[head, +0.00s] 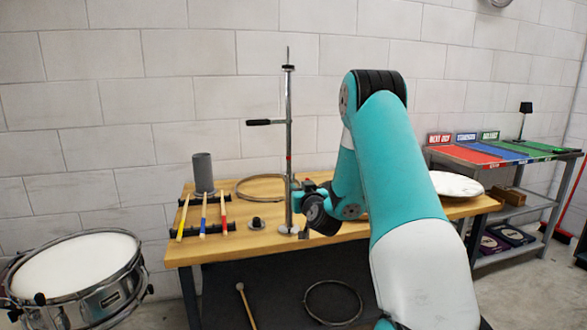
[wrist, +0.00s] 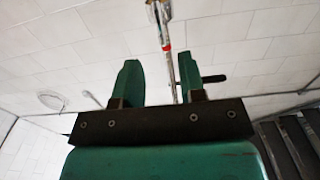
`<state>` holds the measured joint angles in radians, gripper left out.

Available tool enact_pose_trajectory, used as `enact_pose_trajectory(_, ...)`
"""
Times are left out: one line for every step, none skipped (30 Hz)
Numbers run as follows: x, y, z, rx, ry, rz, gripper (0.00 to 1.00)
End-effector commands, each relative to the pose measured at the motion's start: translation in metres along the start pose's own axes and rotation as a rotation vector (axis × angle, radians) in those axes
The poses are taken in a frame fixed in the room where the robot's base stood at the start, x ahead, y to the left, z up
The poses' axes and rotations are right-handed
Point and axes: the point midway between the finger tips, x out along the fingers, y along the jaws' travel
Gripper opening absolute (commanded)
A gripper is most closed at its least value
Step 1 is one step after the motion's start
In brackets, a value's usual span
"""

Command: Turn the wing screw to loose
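A chrome stand with an upright rod (head: 289,120) stands on the wooden bench, with a red band partway up and a black-gripped side lever (head: 265,122). I cannot make out the wing screw itself; it is small or hidden near my gripper. My gripper (head: 298,186) is beside the lower rod in the head view. In the wrist view my gripper (wrist: 159,65) has its two teal fingers apart with nothing between their tips. The rod (wrist: 166,38) shows beyond the gap, closer to the right finger, and the black lever (wrist: 213,79) shows right of it.
The bench (head: 245,245) also holds a rack with colored sticks (head: 203,215), a grey cylinder (head: 203,172), a hoop (head: 245,190) and a pale disc (head: 455,184). A snare drum (head: 75,268) stands at left. A shelf with colored trays (head: 510,152) is at right.

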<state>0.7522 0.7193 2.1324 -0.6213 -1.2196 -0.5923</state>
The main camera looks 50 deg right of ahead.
Motion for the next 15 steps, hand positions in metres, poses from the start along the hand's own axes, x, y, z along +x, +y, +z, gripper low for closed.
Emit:
enact_pose_trajectory(0.01,-0.002,-0.008,-0.001,0.0,-0.003,0.37)
enact_pose_trajectory(0.016,-0.002,-0.008,-0.002,-0.002,-0.004,0.37)
enact_pose_trajectory(0.024,-0.001,-0.008,-0.002,-0.001,-0.003,0.37)
enact_pose_trajectory(0.029,-0.001,-0.007,-0.002,-0.001,-0.003,0.37)
enact_pose_trajectory(0.034,-0.002,-0.007,-0.001,-0.001,-0.003,0.37)
enact_pose_trajectory(0.043,-0.002,-0.006,-0.002,0.001,-0.004,0.37)
enact_pose_trajectory(0.049,-0.001,-0.006,-0.002,0.001,-0.003,0.37)
enact_pose_trajectory(0.055,-0.001,-0.006,-0.001,0.001,-0.003,0.37)
enact_pose_trajectory(0.061,-0.001,-0.005,-0.001,0.0,-0.002,0.37)
enact_pose_trajectory(0.066,-0.001,-0.003,-0.001,0.001,-0.002,0.37)
enact_pose_trajectory(0.07,-0.001,-0.002,-0.001,0.001,-0.002,0.37)
enact_pose_trajectory(0.075,-0.001,-0.002,-0.001,0.0,-0.003,0.37)
enact_pose_trajectory(0.078,-0.001,-0.001,0.0,0.0,-0.002,0.37)
enact_pose_trajectory(0.081,0.0,-0.001,-0.001,0.001,-0.002,0.37)
enact_pose_trajectory(0.083,0.0,-0.001,0.0,0.0,-0.001,0.37)
